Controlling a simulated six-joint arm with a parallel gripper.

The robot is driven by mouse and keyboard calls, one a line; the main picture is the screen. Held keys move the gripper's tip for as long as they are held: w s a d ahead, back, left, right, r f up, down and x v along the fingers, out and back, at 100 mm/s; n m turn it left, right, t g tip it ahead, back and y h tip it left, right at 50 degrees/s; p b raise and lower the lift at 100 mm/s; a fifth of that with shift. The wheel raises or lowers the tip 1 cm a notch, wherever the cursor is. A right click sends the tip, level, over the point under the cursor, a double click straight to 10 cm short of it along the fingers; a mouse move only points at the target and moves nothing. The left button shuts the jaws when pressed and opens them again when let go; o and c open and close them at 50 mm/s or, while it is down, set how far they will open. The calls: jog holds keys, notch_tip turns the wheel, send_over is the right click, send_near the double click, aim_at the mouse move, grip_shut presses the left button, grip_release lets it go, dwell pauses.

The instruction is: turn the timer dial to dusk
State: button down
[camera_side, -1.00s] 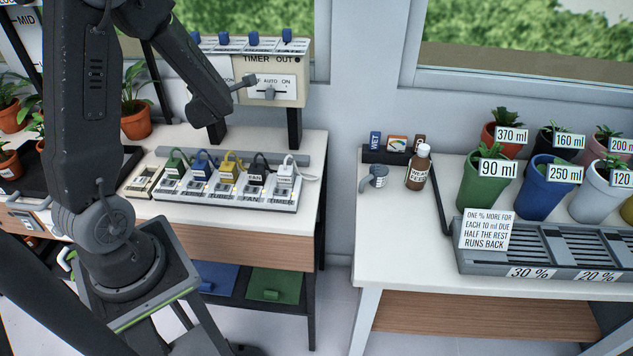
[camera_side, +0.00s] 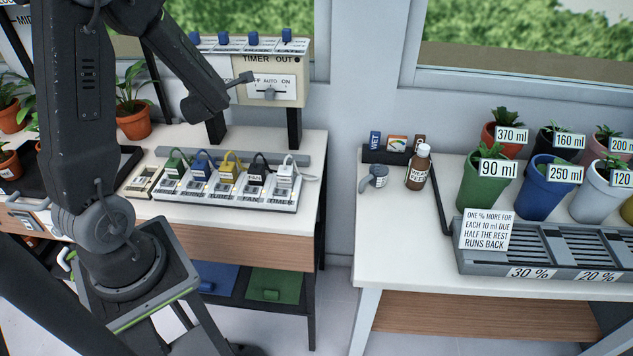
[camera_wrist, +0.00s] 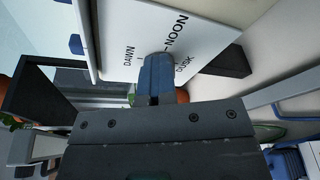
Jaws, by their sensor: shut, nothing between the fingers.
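The timer box (camera_side: 297,85) stands on black posts at the back of the left table. Its white dial face (camera_wrist: 200,35), marked DAWN, NOON and DUSK, fills the top of the wrist view. In the side view my arm largely hides this face. My gripper (camera_side: 246,78) is shut and empty, up at the front of the box, left of the OFF–AUTO–ON switch (camera_side: 269,93). In the wrist view a blue piece (camera_wrist: 156,72) stands before the face, between DAWN and DUSK. I cannot tell whether it touches my fingers, or where the dial points.
Below the box, a power strip (camera_side: 285,204) holds several coloured plugs. Blue knobs (camera_side: 253,38) line the box's top. The right table holds a brown bottle (camera_side: 418,168), pots and a grey rack. Free room lies between the tables.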

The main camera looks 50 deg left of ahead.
jog(key=shift+a+r+y, duration=0.3)
jog(key=shift+a+r, duration=0.3)
jog(key=shift+r, duration=0.3)
jog(key=shift+d, duration=0.1)
jog(key=shift+s+f+v, duration=0.15)
jog(key=shift+s+v, duration=0.05)
jog(key=shift+v, duration=1.25)
jog(key=shift+s+f+v, duration=0.15)
jog(key=shift+f+v, duration=0.05)
jog(key=shift+v, duration=1.3)
